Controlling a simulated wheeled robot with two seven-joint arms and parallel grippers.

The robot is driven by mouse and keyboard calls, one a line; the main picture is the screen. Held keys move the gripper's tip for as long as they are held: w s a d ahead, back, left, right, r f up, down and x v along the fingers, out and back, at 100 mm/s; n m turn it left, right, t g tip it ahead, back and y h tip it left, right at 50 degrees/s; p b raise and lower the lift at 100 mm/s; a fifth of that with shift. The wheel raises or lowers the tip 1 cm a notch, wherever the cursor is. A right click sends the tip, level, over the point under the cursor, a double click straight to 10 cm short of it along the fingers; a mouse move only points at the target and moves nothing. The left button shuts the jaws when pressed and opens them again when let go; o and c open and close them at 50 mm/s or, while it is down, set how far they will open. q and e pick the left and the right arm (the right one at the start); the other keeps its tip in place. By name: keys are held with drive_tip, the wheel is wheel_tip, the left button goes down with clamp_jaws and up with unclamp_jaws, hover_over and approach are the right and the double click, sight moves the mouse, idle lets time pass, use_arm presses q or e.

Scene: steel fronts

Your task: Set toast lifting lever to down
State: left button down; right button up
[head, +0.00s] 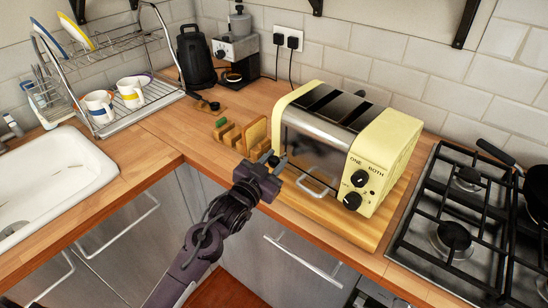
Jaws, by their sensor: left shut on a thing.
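A cream toaster (385,150) with chrome sides and dark top slots stands on a wooden board. Two black knobs are on its right end. My left gripper (272,161) is at the toaster's lower left corner, in front of the bread slices. It is shut on a small part there, which I take to be the toast lifting lever; the gripper hides most of it, so its height is not clear. My right gripper is not in view.
A rack with bread slices (256,132) stands close behind my left gripper. A wire handle (315,186) sticks out at the toaster's base. A gas hob (455,225) is to the right, a sink (60,170) to the left. Counter between sink and bread is mostly clear.

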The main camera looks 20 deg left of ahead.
use_arm(q)
drive_tip(key=shift+s+f, duration=0.1)
drive_tip(key=shift+f, duration=0.25)
drive_tip(key=c, duration=1.1)
unclamp_jaws()
drive_tip(key=shift+r, duration=0.1)
drive_tip(key=shift+b+v, duration=0.8)
drive_tip(key=shift+v, duration=3.05)
